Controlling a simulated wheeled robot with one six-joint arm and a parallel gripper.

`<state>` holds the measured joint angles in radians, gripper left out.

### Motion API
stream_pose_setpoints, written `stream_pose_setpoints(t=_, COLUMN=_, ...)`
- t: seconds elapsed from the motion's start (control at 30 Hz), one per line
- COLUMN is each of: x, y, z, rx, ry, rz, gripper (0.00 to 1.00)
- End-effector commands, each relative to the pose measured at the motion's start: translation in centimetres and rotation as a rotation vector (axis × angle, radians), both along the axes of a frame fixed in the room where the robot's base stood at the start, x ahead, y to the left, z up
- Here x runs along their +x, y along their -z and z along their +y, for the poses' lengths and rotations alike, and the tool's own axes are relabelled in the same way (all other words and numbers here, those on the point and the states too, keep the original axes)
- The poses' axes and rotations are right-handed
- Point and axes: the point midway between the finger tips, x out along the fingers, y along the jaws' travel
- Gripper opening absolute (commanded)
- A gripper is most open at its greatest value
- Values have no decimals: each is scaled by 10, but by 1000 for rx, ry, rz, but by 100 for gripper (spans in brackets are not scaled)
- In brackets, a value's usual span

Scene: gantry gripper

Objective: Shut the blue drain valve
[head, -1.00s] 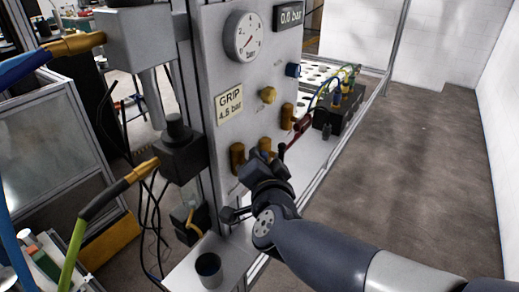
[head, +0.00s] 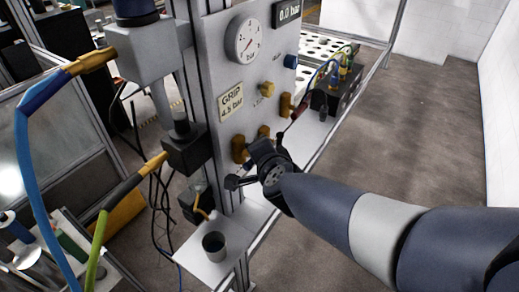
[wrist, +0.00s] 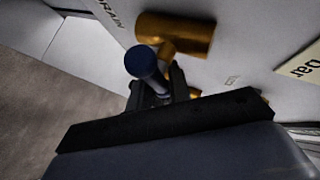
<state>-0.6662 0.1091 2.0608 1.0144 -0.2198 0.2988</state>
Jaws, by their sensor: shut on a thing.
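The drain valve shows in the wrist view as a brass body (wrist: 188,35) on the grey panel, beside the word DRAIN. Its lever ends in a dark blue tip (wrist: 141,61). My gripper (wrist: 160,88) is shut on this lever, with the black fingers on its shaft and the blue tip standing out past them. In the head view my gripper (head: 264,152) is at the lower part of the panel, beside the brass fittings (head: 239,148). The lever is hidden there behind my gripper.
A cup (head: 214,247) stands on a ledge below. Hoses hang at the left. Floor at the right is clear.

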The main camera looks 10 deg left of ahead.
Motion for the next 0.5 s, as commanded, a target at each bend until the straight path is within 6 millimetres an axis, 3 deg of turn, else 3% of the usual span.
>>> stream_pose_setpoints(t=0.23, x=0, y=1, z=0, rx=-1, ry=0, rz=1, gripper=0)
stream_pose_setpoints(t=0.27, x=0, y=1, z=0, rx=-1, ry=0, rz=1, gripper=20)
stream_pose_setpoints(t=0.3, x=0, y=1, z=0, rx=-1, ry=0, rz=1, gripper=23)
stream_pose_setpoints(t=0.5, x=0, y=1, z=0, rx=-1, ry=0, rz=1, gripper=23)
